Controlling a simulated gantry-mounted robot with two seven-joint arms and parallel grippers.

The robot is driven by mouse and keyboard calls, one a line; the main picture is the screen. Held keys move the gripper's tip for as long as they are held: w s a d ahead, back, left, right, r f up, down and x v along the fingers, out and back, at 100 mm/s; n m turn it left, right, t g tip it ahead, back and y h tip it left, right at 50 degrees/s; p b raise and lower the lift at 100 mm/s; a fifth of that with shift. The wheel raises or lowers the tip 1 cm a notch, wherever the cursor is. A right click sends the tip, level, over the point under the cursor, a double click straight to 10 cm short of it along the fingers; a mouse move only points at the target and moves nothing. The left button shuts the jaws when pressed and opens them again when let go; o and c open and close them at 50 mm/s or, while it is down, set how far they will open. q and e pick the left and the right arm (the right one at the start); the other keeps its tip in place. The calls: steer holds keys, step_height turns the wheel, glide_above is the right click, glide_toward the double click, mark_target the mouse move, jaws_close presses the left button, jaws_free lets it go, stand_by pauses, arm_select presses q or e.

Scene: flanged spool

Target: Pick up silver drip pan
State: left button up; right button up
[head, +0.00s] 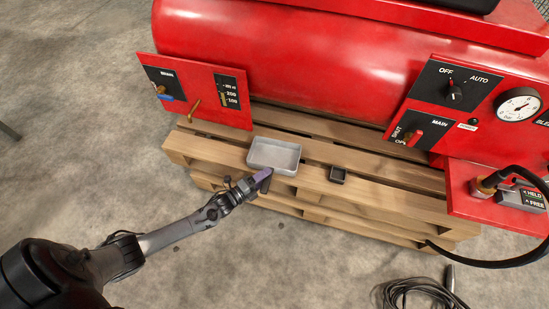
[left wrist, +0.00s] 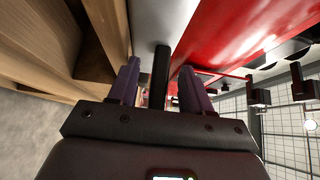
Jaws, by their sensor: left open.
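The silver drip pan (head: 274,150) is a shallow rectangular tray, upright and empty, on the wooden pallet near its front edge. In the left wrist view the two fingers (left wrist: 159,67) are spread apart. A pale grey surface, likely the pan (left wrist: 165,18), lies ahead of them, and a narrow dark strip shows between them. My right gripper is not in view.
A black hose (head: 500,263) and coiled cable (head: 425,292) are at the right.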

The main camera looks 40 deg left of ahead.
arm_select(q)
steer(key=shift+s, duration=0.1)
jaws_close()
steer(key=shift+r, duration=0.1)
